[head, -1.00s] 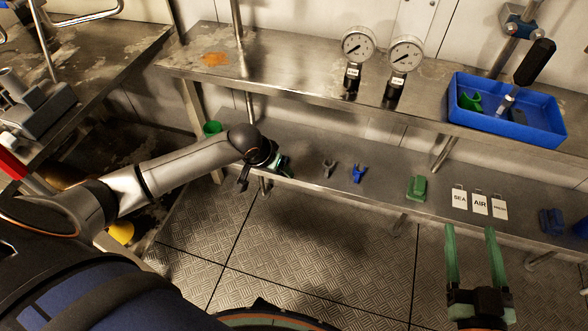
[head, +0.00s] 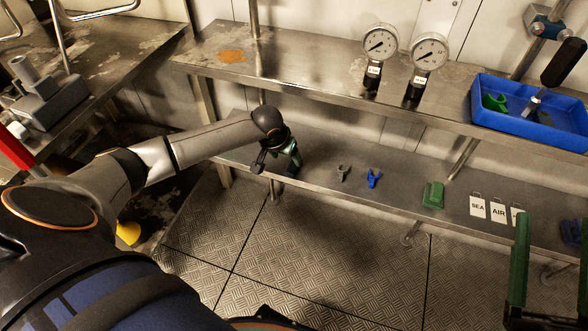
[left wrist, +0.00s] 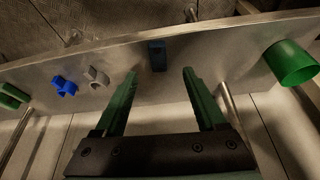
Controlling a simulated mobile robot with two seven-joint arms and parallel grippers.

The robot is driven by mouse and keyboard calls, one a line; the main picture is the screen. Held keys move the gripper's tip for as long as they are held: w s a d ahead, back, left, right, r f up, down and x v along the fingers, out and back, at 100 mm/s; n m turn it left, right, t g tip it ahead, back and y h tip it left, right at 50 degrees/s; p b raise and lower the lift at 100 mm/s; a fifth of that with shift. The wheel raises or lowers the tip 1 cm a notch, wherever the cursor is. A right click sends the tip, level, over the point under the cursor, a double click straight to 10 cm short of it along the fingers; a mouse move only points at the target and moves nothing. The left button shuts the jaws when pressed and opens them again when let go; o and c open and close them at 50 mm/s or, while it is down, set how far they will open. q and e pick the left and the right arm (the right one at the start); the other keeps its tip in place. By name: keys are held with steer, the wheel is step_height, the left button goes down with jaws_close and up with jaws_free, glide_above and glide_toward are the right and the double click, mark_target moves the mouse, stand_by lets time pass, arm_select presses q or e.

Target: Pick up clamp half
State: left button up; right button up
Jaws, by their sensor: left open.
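My left gripper (head: 284,163) is open and empty over the left part of the lower metal shelf. In the left wrist view a dark blue block (left wrist: 157,56) lies on the shelf just beyond the gap between its fingertips (left wrist: 158,76), apart from them. A grey forked piece (head: 343,173) and a blue forked piece (head: 374,178) lie to its right in the head view; both show in the left wrist view, grey (left wrist: 96,76) and blue (left wrist: 64,86). I cannot tell which piece is the clamp half. My right gripper (head: 551,220) is open and empty at the lower right.
A green block (head: 433,195) and label cards (head: 478,207) lie farther right on the lower shelf. A green cup (left wrist: 291,64) stands at its other end. The upper shelf (head: 300,62) overhangs, with two gauges (head: 379,42) and a blue tray (head: 540,130).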

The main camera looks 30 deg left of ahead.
mark_target(292, 168)
arm_select(q)
steer(key=b+x, duration=0.1)
steer(key=x, duration=0.2)
steer(key=shift+f, duration=0.1)
steer(key=b+x, duration=0.3)
steer(key=x, duration=0.1)
steer(key=shift+d+f, duration=0.2)
steer(key=shift+f, duration=0.05)
steer(key=shift+w+f, duration=0.2)
arm_select(e)
steer(key=s+n+y, duration=0.2)
steer(key=s+y, duration=0.1)
steer(key=y, duration=0.1)
steer(key=shift+s+a+r+n, duration=0.25)
steer(key=shift+a+r+n, duration=0.05)
steer(key=shift+a+n, duration=0.1)
arm_select(q)
jaws_close()
arm_select(e)
steer(key=shift+y, duration=0.3)
